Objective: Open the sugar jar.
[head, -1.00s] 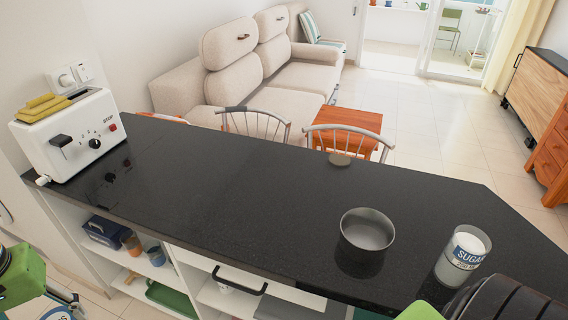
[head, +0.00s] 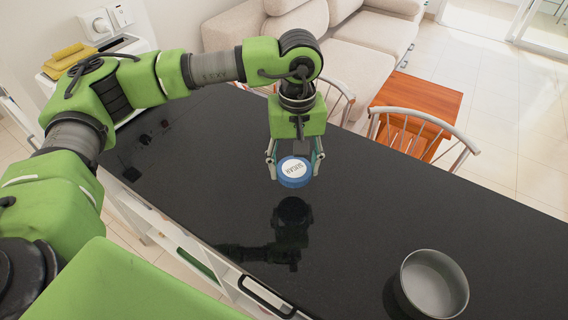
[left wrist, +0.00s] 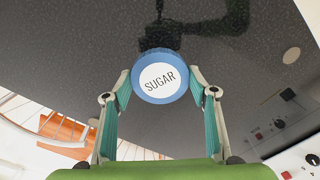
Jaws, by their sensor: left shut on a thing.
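A blue round lid (head: 295,172) with a white SUGAR label is between the fingertips of my left gripper (head: 294,165). The gripper is shut on the lid's sides and holds it above the black counter, where its reflection shows lower down. In the left wrist view the lid (left wrist: 160,78) faces the camera, its label readable, with a teal finger on each side of the left gripper (left wrist: 161,90). The sugar jar itself is not in view now. My right gripper is not in view.
A grey metal bowl or pot (head: 433,284) stands on the black counter (head: 370,210) at lower right. Chairs (head: 425,125) and an orange table (head: 412,105) stand beyond the counter. The counter's middle is clear.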

